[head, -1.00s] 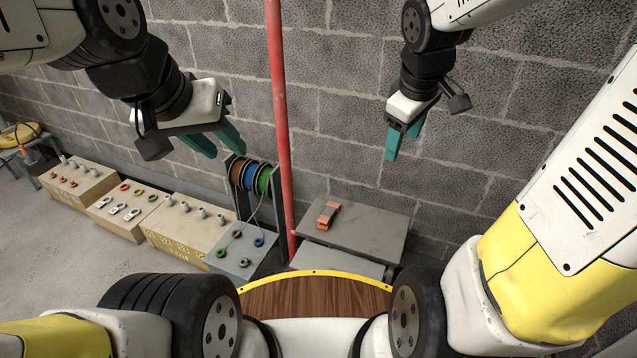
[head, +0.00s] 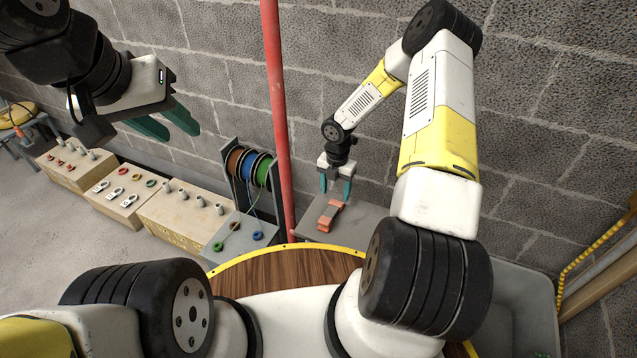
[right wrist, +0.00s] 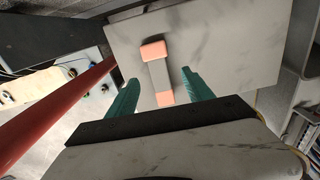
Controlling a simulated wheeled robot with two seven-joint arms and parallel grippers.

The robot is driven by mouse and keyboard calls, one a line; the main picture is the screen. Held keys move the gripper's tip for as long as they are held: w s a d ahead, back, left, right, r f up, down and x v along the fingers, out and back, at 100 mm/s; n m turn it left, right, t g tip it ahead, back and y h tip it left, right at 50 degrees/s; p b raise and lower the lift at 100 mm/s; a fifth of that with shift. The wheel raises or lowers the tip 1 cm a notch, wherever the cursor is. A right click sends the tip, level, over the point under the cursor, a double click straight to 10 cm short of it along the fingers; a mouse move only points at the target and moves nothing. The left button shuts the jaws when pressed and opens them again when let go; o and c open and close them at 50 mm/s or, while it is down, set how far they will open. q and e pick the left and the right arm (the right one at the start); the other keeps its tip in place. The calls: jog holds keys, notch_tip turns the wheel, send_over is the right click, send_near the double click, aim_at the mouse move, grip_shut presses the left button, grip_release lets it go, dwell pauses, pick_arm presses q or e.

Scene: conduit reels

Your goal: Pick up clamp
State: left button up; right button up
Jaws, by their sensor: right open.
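The clamp (head: 329,214), a grey bar with orange ends, lies on a grey table (head: 367,217) against the wall. In the right wrist view the clamp (right wrist: 159,74) lies on the table top (right wrist: 225,40), ahead of and between the fingers. My right gripper (head: 336,188) is open and empty, just behind and above the clamp in the head view; its teal fingers (right wrist: 158,88) also show apart in the right wrist view. My left gripper (head: 172,124) hangs at the upper left, away from the clamp, with its fingers apart and nothing between them.
A red vertical pipe (head: 276,110) stands just left of the table. Left of it are a cable reel rack (head: 231,160) and wooden boxes (head: 181,219) with fittings. A grey bin (head: 520,290) is at the right. A round wooden top (head: 280,271) is in front.

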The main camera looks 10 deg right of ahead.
aim_at(332, 209)
jog(key=f, duration=0.8)
jog(key=shift+a+f, duration=0.15)
jog(key=shift+a, duration=0.2)
grip_shut()
